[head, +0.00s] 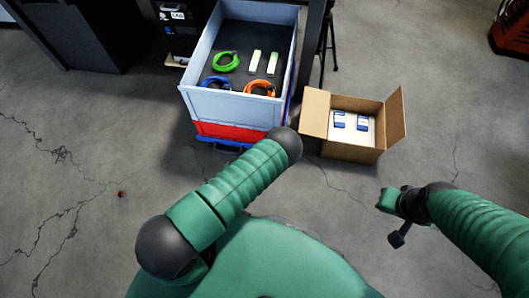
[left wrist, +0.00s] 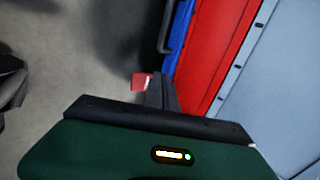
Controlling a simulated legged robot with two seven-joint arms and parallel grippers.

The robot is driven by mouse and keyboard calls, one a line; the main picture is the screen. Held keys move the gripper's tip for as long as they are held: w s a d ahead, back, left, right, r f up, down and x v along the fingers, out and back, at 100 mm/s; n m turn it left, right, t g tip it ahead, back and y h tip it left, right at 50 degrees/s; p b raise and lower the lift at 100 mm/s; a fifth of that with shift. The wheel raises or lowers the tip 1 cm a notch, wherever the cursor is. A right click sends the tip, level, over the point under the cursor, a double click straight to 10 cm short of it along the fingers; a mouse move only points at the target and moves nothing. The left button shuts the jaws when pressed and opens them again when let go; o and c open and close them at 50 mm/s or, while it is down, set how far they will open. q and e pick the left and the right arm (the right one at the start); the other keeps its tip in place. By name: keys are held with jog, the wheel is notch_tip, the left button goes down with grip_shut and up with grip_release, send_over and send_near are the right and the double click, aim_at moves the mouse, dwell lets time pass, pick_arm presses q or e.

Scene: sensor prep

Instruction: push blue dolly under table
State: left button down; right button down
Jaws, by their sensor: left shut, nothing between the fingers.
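The blue dolly (head: 222,149) shows as a thin blue edge under a red crate (head: 215,131), with a grey-blue crate (head: 232,108) stacked on top. In the left wrist view the dolly's blue side (left wrist: 181,35) runs beside the red crate wall (left wrist: 212,45). My left gripper (left wrist: 154,80) is shut and empty, its tips close to the dolly's blue side; I cannot tell whether they touch. In the head view my left forearm hides this gripper. My right gripper (head: 392,218) is at the right, away from the dolly; its finger opening is unclear.
The top crate holds green, blue and orange coils (head: 226,61) and pale boxes. An open cardboard box (head: 345,151) stands right of the dolly. Dark furniture (head: 75,35) is at the back left, and a dark post (head: 306,50) beside the crate.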

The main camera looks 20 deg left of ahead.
pick_arm(q)
jog(key=w+r+b+x, duration=0.2)
jog(key=b+x, duration=0.6)
jog(key=x, duration=0.4)
jog(key=shift+w, duration=0.15)
jog(key=shift+a+f, duration=0.1)
